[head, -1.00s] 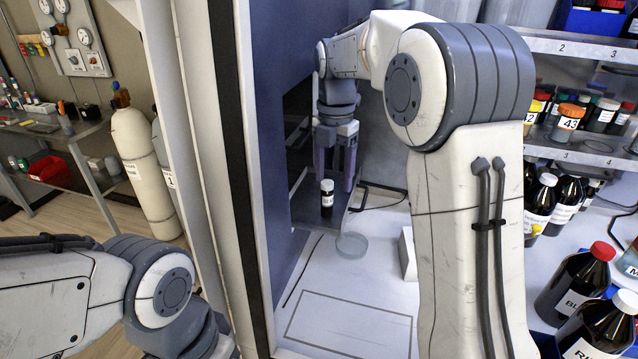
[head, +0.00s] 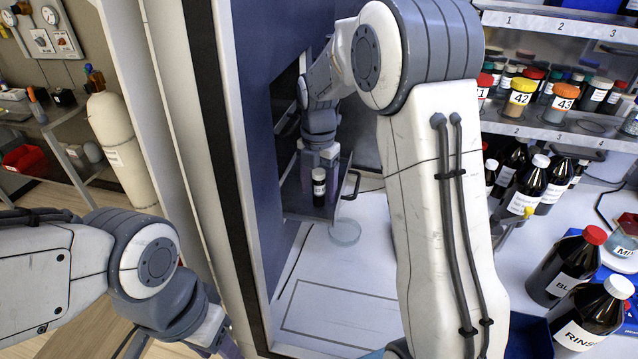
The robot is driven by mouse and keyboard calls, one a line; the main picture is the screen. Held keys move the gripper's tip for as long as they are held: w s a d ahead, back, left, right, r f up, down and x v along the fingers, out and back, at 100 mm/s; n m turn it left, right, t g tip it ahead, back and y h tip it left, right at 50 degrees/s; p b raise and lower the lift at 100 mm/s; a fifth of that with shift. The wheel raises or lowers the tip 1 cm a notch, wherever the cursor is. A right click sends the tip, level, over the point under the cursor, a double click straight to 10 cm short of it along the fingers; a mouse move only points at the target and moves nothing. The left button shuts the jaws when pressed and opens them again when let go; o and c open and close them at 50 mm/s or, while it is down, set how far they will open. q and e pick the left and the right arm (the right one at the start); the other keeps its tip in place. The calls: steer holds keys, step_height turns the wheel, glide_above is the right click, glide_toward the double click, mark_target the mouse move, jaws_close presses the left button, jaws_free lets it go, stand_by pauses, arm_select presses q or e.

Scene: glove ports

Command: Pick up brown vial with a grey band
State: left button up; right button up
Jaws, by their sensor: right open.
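A small dark brown vial (head: 319,188) with a black cap and a pale band stands upright on a grey ledge (head: 296,208) inside the enclosure. Whether the band is grey or white is hard to tell. My right gripper (head: 320,172) reaches in from above and is open, its purple fingers right by the vial's upper part. The vial covers part of the fingers, and I cannot tell whether they straddle it or stand behind it. Of my left gripper only a purple bit (head: 229,349) shows at the bottom edge; its fingertips are out of view.
A clear round dish (head: 345,232) lies on the white floor in front of the ledge. A blue panel (head: 245,120) bounds the left side. At right are shelves with several jars (head: 562,102) and brown bottles (head: 565,268). The outlined floor area (head: 340,315) is clear.

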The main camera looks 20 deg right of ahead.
steer(key=shift+f, duration=0.75)
jaws_close()
steer(key=shift+r, duration=0.15)
